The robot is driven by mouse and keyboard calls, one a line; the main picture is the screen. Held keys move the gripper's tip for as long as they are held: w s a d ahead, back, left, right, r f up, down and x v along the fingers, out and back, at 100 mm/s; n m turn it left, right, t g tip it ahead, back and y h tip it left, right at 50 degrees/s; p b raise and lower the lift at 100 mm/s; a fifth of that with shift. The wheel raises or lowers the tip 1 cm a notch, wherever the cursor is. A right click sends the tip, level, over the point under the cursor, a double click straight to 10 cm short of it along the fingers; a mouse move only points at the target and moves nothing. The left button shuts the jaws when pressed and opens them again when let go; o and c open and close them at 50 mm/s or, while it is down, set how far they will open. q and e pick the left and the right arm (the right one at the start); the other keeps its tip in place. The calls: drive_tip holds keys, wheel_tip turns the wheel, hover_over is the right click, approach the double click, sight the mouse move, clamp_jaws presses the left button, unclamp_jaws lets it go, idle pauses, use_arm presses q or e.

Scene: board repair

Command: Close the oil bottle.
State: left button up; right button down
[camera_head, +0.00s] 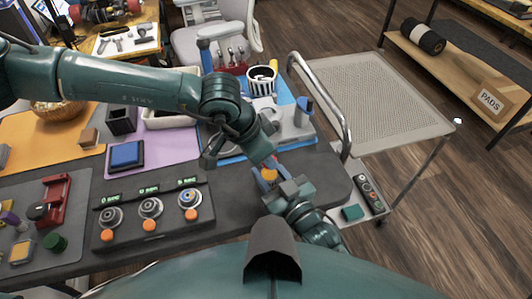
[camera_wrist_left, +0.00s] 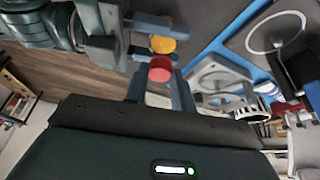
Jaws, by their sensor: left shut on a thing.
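My left gripper (camera_head: 270,159) comes in from the left and points down over the dark bench. In the left wrist view its fingers are shut on a red cap (camera_wrist_left: 160,69). My right gripper (camera_head: 271,177) is just below it, with its fingers on either side of the yellow oil bottle (camera_head: 269,174). The bottle also shows in the left wrist view (camera_wrist_left: 162,45), just beyond the red cap. Cap and bottle are close together; I cannot tell whether they touch. Most of the bottle is hidden by the right gripper.
A panel with several dials and orange buttons (camera_head: 151,215) lies left of the grippers. A blue mat with a grey fixture (camera_head: 290,125) and a striped cup (camera_head: 262,79) is behind them. A metal cart (camera_head: 375,95) stands to the right.

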use_arm(q)
drive_tip(key=shift+m, duration=0.3)
drive_tip(key=o, duration=1)
drive_tip(key=shift+r, duration=2.3)
drive_tip(key=shift+c, duration=0.4)
